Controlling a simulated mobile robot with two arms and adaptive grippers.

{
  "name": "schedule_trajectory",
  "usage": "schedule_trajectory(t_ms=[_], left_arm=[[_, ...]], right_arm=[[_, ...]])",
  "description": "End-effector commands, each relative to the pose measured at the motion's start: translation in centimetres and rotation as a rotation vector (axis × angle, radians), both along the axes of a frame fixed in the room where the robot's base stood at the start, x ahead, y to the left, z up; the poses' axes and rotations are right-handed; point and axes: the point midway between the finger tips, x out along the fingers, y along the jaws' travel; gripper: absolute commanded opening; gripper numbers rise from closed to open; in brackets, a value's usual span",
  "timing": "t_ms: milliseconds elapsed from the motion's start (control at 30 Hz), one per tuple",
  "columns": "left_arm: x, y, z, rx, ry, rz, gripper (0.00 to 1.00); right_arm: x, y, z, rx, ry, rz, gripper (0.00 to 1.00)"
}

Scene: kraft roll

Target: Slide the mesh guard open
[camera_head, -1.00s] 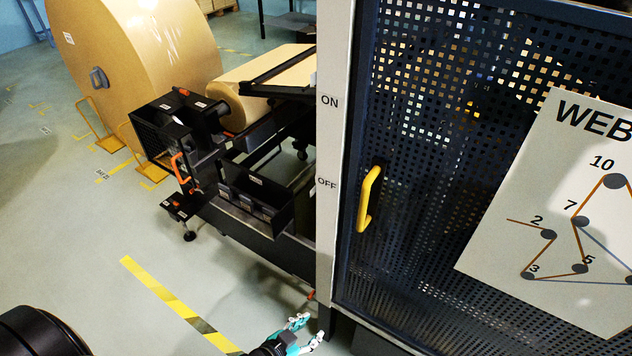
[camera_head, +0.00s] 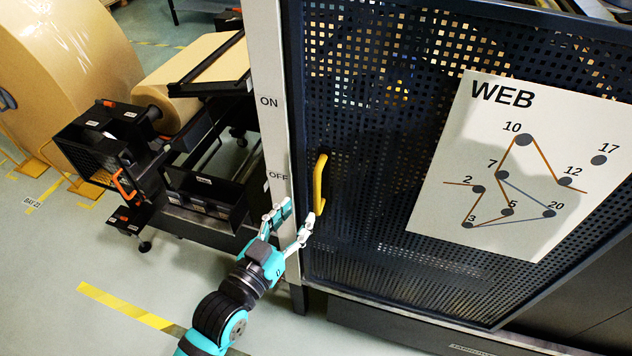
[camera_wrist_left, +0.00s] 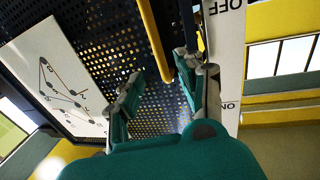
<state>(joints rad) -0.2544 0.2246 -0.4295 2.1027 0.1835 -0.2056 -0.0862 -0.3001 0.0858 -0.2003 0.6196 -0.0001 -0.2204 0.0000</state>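The mesh guard (camera_head: 370,225) is a dark perforated panel in a dark frame, filling the right of the head view; it looks closed against the pale post (camera_head: 268,135). Its yellow upright bar handle (camera_head: 319,184) is near the panel's left edge. My left gripper (camera_head: 292,216) is open just left of the handle's lower end, one fingertip very near it. In the left wrist view, the handle (camera_wrist_left: 150,32) appears between the spread fingers of the left gripper (camera_wrist_left: 158,68); I cannot tell whether they touch it. My right gripper is out of view.
The post carries ON and OFF labels. A white WEB diagram sheet (camera_head: 500,170) is fixed on the guard. At left stand a big kraft roll (camera_head: 70,80) and a black machine with bins (camera_head: 205,195). Open floor with a yellow stripe (camera_head: 125,305) lies at lower left.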

Motion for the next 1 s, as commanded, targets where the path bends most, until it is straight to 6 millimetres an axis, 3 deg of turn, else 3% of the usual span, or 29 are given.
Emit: schedule_trajectory(t_ms=[200, 400, 833, 1000], left_arm=[[4.2, -2.3, 0.3, 0.000, -0.001, 0.001, 0.38], [6.7, -3.7, 0.1, 0.000, 0.000, 0.001, 0.38], [7.6, -4.3, 0.0, 0.000, 0.000, 0.000, 0.38], [7.6, -4.3, 0.0, 0.000, 0.000, 0.000, 0.19]], right_arm=[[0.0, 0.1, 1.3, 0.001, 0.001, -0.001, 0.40], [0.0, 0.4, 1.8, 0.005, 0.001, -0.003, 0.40], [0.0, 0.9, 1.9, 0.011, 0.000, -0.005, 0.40], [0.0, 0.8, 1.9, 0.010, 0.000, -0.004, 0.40]])
